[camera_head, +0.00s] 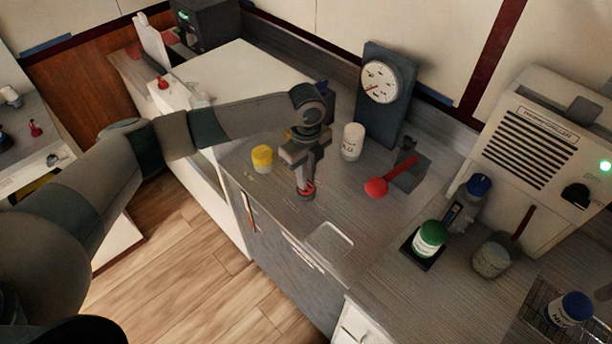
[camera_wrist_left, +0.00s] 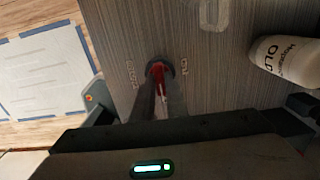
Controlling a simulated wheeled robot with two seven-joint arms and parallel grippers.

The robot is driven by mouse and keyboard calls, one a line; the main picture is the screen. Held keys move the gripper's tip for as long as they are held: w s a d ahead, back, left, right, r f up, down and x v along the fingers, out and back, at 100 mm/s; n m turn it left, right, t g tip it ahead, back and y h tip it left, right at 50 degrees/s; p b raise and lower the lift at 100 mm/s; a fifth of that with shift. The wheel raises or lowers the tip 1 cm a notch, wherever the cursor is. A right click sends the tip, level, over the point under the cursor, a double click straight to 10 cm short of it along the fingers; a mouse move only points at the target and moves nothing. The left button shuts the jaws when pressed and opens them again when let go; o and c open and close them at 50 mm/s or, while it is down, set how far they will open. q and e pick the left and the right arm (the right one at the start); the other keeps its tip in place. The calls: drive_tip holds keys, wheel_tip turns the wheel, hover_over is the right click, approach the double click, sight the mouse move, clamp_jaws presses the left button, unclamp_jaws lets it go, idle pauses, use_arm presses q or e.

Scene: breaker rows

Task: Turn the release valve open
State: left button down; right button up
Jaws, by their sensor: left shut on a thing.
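The release valve, a small red handle (camera_head: 305,193) on a dark round base, sits on the grey counter (camera_head: 270,206) near its front edge. My left gripper (camera_head: 304,185) points down over it from above. In the left wrist view the red handle (camera_wrist_left: 158,70) lies between the fingertips (camera_wrist_left: 159,88), and the gripper is shut on it. The fingers hide part of the handle, so its exact angle is hard to tell. Small printed words flank the base, too blurred to read surely. My right gripper is not in view.
A white bottle (camera_head: 352,142) and a yellow-lidded jar (camera_head: 262,158) stand near the gripper. A gauge (camera_head: 379,82) on a dark stand is behind. A red-knobbed lever (camera_head: 376,187) is to the right. Further right are a green-lidded jar (camera_head: 430,237) and a white chiller unit (camera_head: 545,150).

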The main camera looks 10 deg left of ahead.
use_arm(q)
drive_tip(key=shift+r, duration=0.1)
drive_tip(key=c, duration=1.8)
unclamp_jaws()
drive_tip(key=shift+o, duration=0.2)
wheel_tip(320, 180, up, 17)
drive_tip(key=b, duration=0.4)
drive_tip(key=shift+r+b, duration=0.2)
drive_tip(key=shift+b, duration=0.2)
drive_tip(key=shift+s+f, duration=0.1)
